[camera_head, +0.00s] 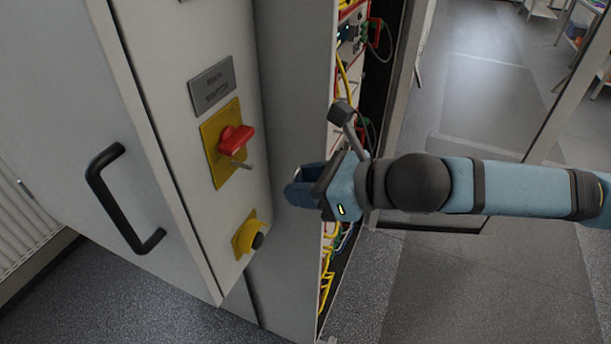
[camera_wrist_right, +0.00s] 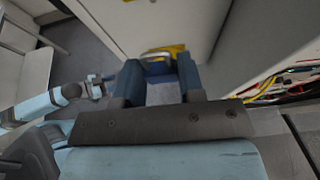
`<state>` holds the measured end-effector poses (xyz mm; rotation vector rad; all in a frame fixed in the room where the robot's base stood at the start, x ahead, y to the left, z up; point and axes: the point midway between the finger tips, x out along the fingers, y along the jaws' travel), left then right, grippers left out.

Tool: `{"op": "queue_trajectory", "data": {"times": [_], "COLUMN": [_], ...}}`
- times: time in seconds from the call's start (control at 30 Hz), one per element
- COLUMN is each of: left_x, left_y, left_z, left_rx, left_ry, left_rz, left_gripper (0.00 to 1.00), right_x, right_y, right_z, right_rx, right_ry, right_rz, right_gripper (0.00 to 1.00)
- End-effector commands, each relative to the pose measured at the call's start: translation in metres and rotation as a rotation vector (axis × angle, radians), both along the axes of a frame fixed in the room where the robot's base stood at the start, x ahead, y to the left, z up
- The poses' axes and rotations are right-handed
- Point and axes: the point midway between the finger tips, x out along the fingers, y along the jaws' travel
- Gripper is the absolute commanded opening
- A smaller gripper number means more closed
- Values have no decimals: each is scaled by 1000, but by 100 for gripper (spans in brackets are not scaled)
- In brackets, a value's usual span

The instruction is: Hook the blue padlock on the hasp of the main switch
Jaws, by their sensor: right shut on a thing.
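The main switch is a red rotary knob (camera_head: 236,139) on a yellow plate (camera_head: 222,150) on the cabinet's grey front. A small grey metal hasp (camera_head: 241,164) sticks out below the knob. My right gripper (camera_head: 298,190) is right of the switch and a little lower, clear of the panel. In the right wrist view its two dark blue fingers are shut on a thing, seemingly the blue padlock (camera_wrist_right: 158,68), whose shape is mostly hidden.
A grey label plate (camera_head: 212,86) is above the switch. A black door handle (camera_head: 119,202) stands out at left. The cabinet's open side shows yellow and red cables (camera_head: 328,272).

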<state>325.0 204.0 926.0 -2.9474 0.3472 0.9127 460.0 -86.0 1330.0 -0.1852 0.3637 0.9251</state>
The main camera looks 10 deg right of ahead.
Motion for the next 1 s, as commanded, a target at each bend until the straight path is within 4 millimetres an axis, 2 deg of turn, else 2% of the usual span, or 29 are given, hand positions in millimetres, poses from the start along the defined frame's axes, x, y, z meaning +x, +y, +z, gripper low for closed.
{"op": "queue_trajectory", "data": {"times": [1.0], "left_x": [3], "left_y": [0], "left_z": [5], "left_rx": [0], "left_ry": [-10], "left_rz": [-4], "left_gripper": [43], "right_x": [31], "right_y": [44], "right_z": [-1], "right_rx": [2], "right_ry": [0], "right_rz": [5], "right_gripper": [10]}}
